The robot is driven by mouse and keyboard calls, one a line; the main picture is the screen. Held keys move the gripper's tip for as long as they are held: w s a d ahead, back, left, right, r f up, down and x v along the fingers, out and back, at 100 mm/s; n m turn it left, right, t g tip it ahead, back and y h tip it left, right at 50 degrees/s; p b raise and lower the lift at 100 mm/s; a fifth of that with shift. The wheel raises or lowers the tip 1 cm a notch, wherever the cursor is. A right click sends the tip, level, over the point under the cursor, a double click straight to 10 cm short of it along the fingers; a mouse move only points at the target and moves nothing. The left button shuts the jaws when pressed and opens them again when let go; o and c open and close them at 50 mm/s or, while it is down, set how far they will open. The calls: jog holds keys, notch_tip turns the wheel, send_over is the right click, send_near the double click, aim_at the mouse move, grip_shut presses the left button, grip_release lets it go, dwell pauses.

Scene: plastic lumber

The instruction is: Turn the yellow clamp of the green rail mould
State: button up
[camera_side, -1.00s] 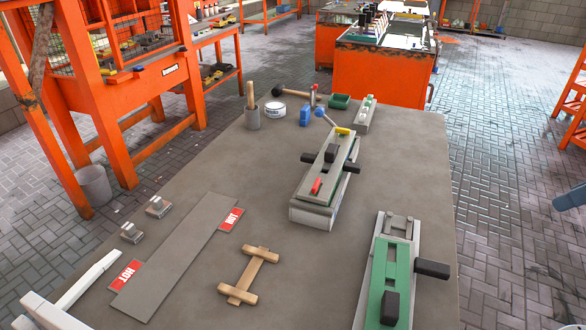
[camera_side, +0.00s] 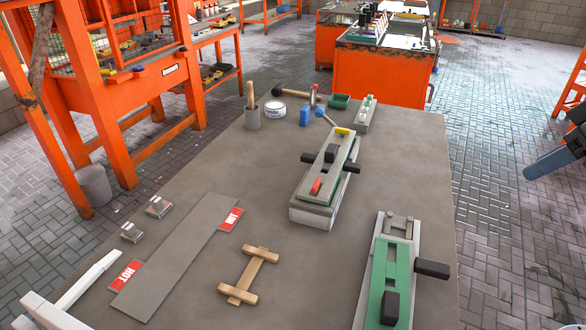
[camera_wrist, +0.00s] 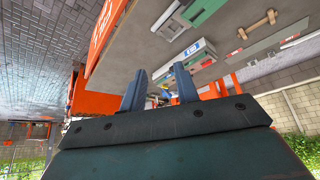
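A long mould (camera_side: 312,214) stands mid-table, with a grey top, green along its side and a black block on top. A yellow clamp (camera_side: 343,131) sits at its far end and a red clamp (camera_side: 316,186) near its front end. A second mould with a green top (camera_side: 396,262) and black handles lies nearer, at the table's right edge. My gripper (camera_wrist: 160,88) is open and empty in the wrist view, its two blue-grey fingers apart. In the side view part of it (camera_side: 550,162) shows at the right edge, off the table and clear of both moulds.
A wooden H-shaped piece (camera_side: 250,275) and a long grey plate (camera_side: 175,258) with red HOT and LIM labels lie at the front left. A cup (camera_side: 253,118), white tub (camera_side: 275,107), hammer (camera_side: 290,92) and blue block (camera_side: 305,115) stand at the back.

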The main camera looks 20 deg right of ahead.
jog(key=w+f+n+t+y, duration=0.15)
jog(key=w+n+y, duration=0.3)
jog(key=w, duration=2.05)
jog(key=n+t+y, duration=0.2)
jog(key=n+y, duration=0.1)
jog(key=y, duration=0.2)
send_near(346, 129)
jog(key=shift+h, duration=0.25)
jog(key=v, duration=0.5)
jog(key=shift+s+r, duration=0.15)
jog(key=shift+r, duration=0.1)
jog(key=x, duration=1.3)
jog(key=shift+w+a+f, duration=0.2)
jog(key=shift+w+a, duration=0.05)
jog(key=shift+a, duration=0.05)
grip_shut()
